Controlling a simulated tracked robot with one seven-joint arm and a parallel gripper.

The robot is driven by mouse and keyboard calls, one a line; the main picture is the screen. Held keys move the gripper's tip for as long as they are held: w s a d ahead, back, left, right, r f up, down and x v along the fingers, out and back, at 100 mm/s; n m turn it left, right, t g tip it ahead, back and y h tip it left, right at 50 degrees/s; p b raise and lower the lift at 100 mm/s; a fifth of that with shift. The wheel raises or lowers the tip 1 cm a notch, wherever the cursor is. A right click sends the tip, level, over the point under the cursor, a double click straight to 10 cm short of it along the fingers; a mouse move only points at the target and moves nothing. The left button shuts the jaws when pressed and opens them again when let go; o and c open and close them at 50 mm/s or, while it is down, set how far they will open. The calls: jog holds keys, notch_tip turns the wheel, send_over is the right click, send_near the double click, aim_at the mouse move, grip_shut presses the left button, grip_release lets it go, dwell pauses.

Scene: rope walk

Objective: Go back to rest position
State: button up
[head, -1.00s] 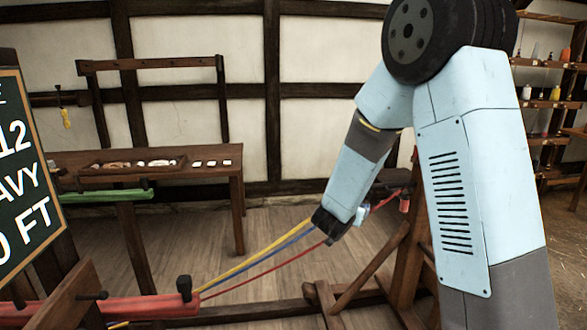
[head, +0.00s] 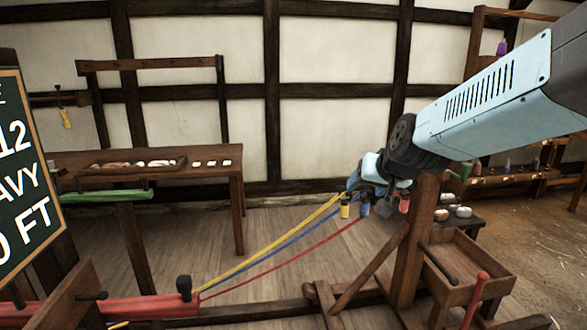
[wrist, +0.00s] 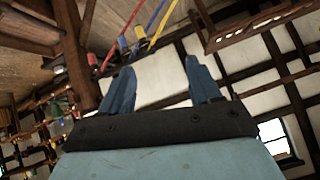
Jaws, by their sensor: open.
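My gripper (wrist: 160,78) is open and empty in the wrist view, its two blue fingers well apart. The yellow strand (head: 262,247), blue strand (head: 287,241) and red strand (head: 282,259) run taut down to the left. The wrist view shows the strands and bobbins at the top, apart from the fingers.
A dark workbench (head: 230,165) stands along the back wall at left. A chalkboard (head: 25,185) is at the left edge. Open floor (head: 280,220) shows in the middle.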

jog(key=s+d+g+h, duration=0.1)
jog(key=s+d+g, duration=0.1)
jog(key=s, duration=0.7)
jog(key=s+d+r+n+g+h, duration=0.1)
jog(key=s+d, duration=0.4)
jog(key=s, duration=0.5)
jog(key=shift+g, duration=0.4)
jog(key=shift+a, duration=0.1)
dwell(1.4)
